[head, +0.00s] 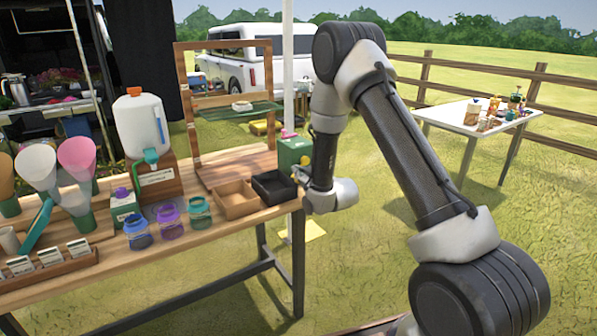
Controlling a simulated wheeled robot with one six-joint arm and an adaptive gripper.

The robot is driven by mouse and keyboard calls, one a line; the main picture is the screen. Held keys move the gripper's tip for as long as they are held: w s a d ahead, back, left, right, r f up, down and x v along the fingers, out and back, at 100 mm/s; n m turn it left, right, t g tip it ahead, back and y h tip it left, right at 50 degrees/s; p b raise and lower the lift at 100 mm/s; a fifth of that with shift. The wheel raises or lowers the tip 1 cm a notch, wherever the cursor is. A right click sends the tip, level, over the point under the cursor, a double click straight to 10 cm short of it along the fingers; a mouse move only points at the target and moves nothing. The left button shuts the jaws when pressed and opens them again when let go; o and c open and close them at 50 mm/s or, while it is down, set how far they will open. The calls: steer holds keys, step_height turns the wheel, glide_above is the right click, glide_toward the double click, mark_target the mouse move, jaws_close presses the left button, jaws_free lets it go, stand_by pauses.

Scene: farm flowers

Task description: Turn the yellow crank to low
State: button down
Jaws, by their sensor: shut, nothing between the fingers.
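A green box (293,153) with a small pale label stands at the right end of the wooden table. My gripper (301,176) is a small dark shape at the end of my wrist, partly hidden, just in front of the green box and by the table's right edge. It is shut and holds nothing. I cannot tell whether it touches the box.
A black tray (273,186) and a wooden tray (236,199) lie left of my gripper. Several jars, including a teal one (199,212), stand further left. A wooden frame (183,110) rises behind. Grass lies open to the right, with a white table (458,117) beyond.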

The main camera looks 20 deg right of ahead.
steer(key=shift+d+f+n+h, duration=0.1)
steer(key=shift+f+n+h, duration=0.2)
steer(key=shift+f+n, duration=0.65)
steer(key=shift+w+d+f+n, duration=0.1)
steer(key=shift+d+f+n, duration=0.2)
steer(key=shift+n, duration=0.05)
steer(key=shift+r, duration=0.1)
